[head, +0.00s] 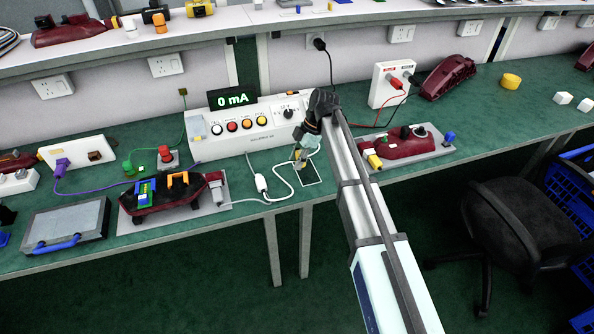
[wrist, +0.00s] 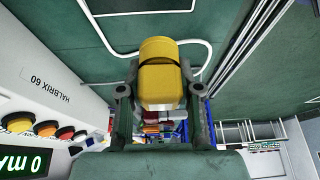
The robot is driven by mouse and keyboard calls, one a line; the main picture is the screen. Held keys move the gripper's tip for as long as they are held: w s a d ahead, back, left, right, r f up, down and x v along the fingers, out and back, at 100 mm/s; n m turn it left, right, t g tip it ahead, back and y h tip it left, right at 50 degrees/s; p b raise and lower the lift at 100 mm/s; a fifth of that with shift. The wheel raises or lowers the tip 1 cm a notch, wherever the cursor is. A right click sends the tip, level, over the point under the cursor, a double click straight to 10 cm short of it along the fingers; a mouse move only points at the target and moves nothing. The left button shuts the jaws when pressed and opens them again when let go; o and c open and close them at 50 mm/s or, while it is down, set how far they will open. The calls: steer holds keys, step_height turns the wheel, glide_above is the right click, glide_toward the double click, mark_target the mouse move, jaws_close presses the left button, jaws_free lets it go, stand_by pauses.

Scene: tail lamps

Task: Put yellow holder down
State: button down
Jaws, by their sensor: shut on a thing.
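My gripper (head: 304,148) is above the green bench, in front of the white meter box. It is shut on the yellow holder (wrist: 163,70), which sits between the two fingers in the wrist view. In the head view the holder (head: 299,155) shows only as a small yellow patch, partly hidden by the gripper. A dark rectangle with a pale outline (head: 309,173) lies on the bench just below the gripper. I cannot tell whether the holder touches the bench.
The white meter box (head: 245,130) with a "0 mA" display stands behind. A white cable with an inline piece (head: 261,183) loops left of the rectangle. A red lamp on a grey plate (head: 403,145) is to the right, another red lamp (head: 165,195) to the left.

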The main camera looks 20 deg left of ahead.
mark_target(294, 179)
steer(key=shift+f+p, duration=0.45)
steer(key=shift+f, duration=2.75)
steer(key=shift+f, duration=0.25)
steer(key=c, duration=0.8)
jaws_free()
steer(key=b+v, duration=0.2)
steer(key=v, duration=1)
steer(key=shift+r, duration=0.3)
